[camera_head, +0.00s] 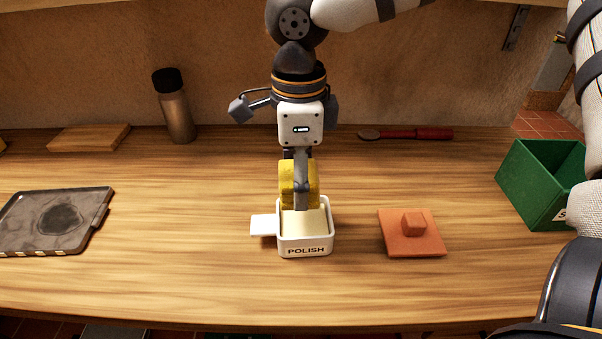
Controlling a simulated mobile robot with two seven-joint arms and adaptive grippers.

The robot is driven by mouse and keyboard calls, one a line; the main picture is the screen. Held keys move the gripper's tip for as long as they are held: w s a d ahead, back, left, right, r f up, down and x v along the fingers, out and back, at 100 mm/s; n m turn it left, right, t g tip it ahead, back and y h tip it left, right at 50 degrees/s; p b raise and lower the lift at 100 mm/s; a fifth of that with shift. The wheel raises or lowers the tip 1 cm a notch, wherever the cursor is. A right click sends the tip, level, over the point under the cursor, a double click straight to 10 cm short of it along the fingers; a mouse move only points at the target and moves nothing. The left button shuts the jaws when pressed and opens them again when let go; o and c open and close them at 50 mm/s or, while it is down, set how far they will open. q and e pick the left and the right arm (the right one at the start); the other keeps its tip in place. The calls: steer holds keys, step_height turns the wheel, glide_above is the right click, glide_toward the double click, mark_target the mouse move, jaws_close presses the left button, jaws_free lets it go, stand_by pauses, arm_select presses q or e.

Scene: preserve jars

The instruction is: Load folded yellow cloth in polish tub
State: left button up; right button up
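The white polish tub (305,250), labelled POLISH, stands on the table at the centre, with a white tab on its left side. Its inside looks pale cream. The folded yellow cloth (286,185) is upright in my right gripper (302,205), whose arm reaches in from the upper right. One finger crosses the front of the cloth and the far finger is hidden. The cloth's lower end overlaps the back part of the tub's opening; I cannot tell whether it touches the inside. My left gripper is not in view.
An orange square lid-like block (400,243) with a knob lies right of the tub. A green bin (535,185) is at right.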

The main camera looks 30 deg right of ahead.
steer(key=shift+s+d+f, duration=0.1)
steer(key=shift+d, duration=0.5)
steer(key=f, duration=0.4)
steer(key=shift+a+f, duration=0.2)
steer(key=shift+f, duration=0.1)
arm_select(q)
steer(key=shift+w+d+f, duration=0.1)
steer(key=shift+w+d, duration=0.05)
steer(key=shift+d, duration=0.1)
arm_select(e)
steer(key=shift+f, duration=0.6)
steer(key=shift+f, duration=0.35)
steer(key=shift+r, duration=3.55)
